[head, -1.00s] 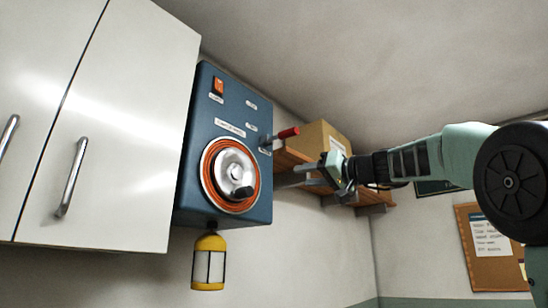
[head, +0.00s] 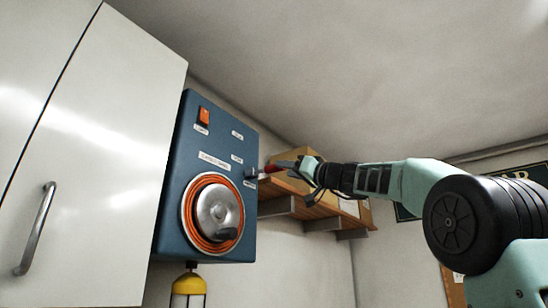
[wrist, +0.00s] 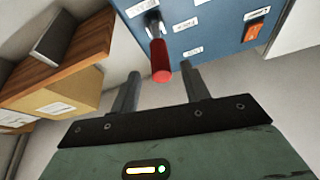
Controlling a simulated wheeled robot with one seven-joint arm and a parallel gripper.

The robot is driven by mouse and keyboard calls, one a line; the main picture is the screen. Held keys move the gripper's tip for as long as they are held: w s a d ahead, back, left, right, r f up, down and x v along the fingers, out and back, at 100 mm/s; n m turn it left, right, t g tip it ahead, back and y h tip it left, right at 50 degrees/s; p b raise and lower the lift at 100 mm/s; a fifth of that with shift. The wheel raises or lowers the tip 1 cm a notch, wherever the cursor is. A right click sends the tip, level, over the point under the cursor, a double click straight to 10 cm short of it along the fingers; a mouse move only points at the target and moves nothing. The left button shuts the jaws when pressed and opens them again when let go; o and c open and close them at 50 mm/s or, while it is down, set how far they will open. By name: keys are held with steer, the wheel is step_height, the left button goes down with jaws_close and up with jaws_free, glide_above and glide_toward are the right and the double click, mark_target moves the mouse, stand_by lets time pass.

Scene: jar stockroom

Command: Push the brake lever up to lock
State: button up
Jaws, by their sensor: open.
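The brake lever (head: 269,168) sticks out from the right side of a blue control panel (head: 218,135). In the wrist view the red grip (wrist: 161,66) points toward the camera and appears between the two fingertips. My gripper (head: 292,171) is open and empty at the lever's outer end. In the wrist view my gripper (wrist: 160,75) has its fingers apart on either side of the grip.
A wooden shelf (head: 280,208) with a cardboard box (wrist: 50,103) is close beside my gripper. The panel carries an orange switch (head: 203,115) and a reel with a silver disc (head: 218,205). A white cabinet (head: 95,130) stands left; a yellow lantern (head: 189,285) hangs below.

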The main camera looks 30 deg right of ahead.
mark_target(274, 167)
steer(key=p+x, duration=0.2)
steer(key=x, duration=0.2)
steer(key=shift+w+r+p, duration=0.1)
steer(key=shift+r+p, duration=0.15)
steer(key=shift+p, duration=0.15)
steer(key=shift+w+a+r+p, duration=0.15)
steer(key=shift+w+p, duration=0.15)
steer(key=shift+w, duration=0.15)
steer(key=shift+w+a+p, duration=0.2)
steer(key=shift+w+p, duration=0.05)
steer(key=shift+w, duration=0.2)
jaws_close()
